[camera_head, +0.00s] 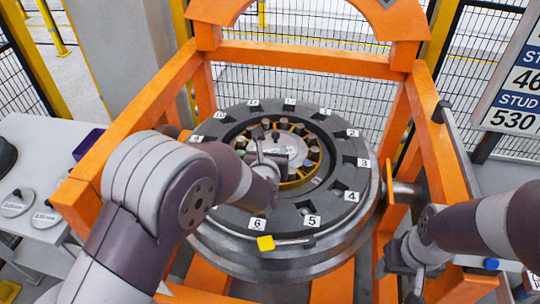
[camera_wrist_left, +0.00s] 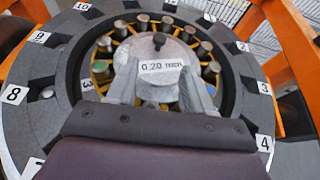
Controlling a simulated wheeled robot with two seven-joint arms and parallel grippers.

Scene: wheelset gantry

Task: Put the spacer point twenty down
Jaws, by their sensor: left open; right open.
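The spacer is a grey disc with a dark knob and a white 0.20 label; it lies at the centre of the wheel in the left wrist view (camera_wrist_left: 185,50). In the head view the spacer (camera_head: 297,150) is partly hidden behind my left gripper (camera_head: 277,158). My left gripper (camera_wrist_left: 165,92) is open, with its fingers apart just in front of the label. I cannot tell whether they touch the disc. My right gripper (camera_head: 400,265) is open and empty at the lower right, beside the orange frame.
A dark ring (camera_head: 345,215) with numbered slots surrounds several studs. A yellow-ended tool (camera_head: 266,243) lies on its front edge. The orange frame (camera_head: 300,60) encloses the wheel. A side table (camera_head: 35,150) at left holds labelled discs (camera_head: 45,219) and a purple bin (camera_head: 88,143).

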